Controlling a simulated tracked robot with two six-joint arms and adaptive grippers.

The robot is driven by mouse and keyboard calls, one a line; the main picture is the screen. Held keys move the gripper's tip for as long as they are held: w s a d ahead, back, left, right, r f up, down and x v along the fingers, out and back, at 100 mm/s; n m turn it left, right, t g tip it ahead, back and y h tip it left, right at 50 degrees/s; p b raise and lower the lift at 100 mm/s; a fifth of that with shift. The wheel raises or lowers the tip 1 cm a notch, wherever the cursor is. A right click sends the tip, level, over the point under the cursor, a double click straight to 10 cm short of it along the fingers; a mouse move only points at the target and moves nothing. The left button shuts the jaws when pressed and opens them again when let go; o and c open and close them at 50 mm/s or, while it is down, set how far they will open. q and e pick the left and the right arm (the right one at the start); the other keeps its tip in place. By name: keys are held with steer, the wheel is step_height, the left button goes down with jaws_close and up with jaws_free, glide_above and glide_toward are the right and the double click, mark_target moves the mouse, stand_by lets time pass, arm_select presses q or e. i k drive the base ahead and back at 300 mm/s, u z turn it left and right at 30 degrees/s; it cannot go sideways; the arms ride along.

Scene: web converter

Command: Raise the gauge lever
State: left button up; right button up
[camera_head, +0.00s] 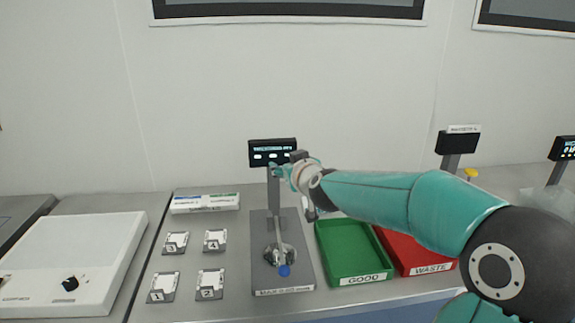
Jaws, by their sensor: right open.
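The gauge stands on a grey base plate (263,224) at the middle of the bench, with a dark display (272,147) on a post above it. A lever with a blue ball knob (284,271) shows low over the front of the base, its knob toward me. My right arm reaches in from the right. My right gripper (288,172) is open, beside the post just below the display and well above the blue knob. The arm's end hides part of the gauge head. My left gripper is not in view.
A green GOOD tray (334,273) and a red WASTE tray (422,270) lie right of the gauge, partly under my arm. Several numbered sample plates (209,281) lie left, beside a white flat device (75,255). A labelled box (205,204) stands behind the plates.

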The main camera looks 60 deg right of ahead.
mark_target(284, 271)
steer(key=k, duration=1)
